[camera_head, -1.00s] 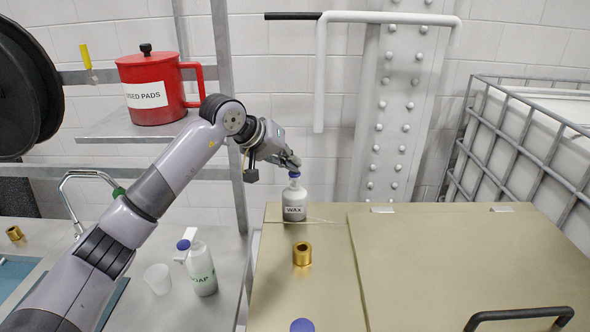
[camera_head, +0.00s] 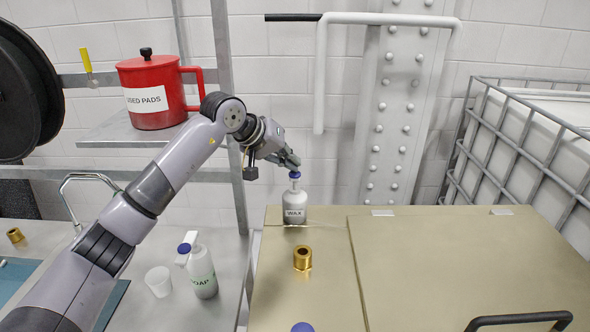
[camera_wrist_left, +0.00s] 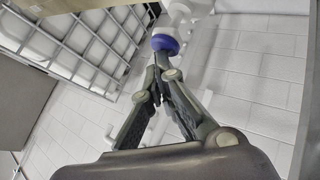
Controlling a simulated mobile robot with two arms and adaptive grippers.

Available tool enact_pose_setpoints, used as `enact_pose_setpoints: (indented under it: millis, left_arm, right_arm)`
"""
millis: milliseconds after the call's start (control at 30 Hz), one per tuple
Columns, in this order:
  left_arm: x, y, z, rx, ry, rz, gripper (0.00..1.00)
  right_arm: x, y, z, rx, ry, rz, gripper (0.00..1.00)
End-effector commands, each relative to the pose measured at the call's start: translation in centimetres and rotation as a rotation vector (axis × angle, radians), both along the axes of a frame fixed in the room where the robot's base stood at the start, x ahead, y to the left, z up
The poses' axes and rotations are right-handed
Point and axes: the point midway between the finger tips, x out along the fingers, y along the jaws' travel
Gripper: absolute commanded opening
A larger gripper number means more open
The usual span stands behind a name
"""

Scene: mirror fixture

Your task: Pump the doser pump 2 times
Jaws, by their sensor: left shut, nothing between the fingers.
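The doser pump is a white bottle (camera_head: 295,206) labelled WAX with a blue pump head (camera_head: 295,175). It stands upright at the back left of the brass-coloured bench top. My left gripper (camera_head: 291,163) is shut and empty, with its fingertips just above the blue head. In the left wrist view the shut fingertips (camera_wrist_left: 160,62) are right by the blue head (camera_wrist_left: 165,44); I cannot tell whether they touch it. A second bottle (camera_head: 203,272), labelled SOAP with a blue top, stands on the grey counter. My right gripper is out of view.
A brass fitting (camera_head: 303,257) stands on the bench in front of the WAX bottle. A white cup (camera_head: 158,281) is beside the SOAP bottle. A red pot (camera_head: 150,92) sits on a shelf at the left. A dark handle (camera_head: 519,319) is on the bench lid, which is otherwise clear.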

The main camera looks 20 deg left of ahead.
Motion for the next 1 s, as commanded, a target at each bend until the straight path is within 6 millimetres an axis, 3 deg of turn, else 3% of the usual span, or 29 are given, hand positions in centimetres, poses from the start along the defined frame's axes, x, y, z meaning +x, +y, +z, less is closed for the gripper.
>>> enact_pose_setpoints:
  millis: [533, 1000]
  left_arm:
    - [0.2, 0.1, 1.4, -0.001, -0.007, 0.000, 0.00]
    - [0.2, 0.1, 5.9, -0.002, -0.007, 0.000, 0.00]
  right_arm:
    - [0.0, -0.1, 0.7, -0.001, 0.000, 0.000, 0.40]
    - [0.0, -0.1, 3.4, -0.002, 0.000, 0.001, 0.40]
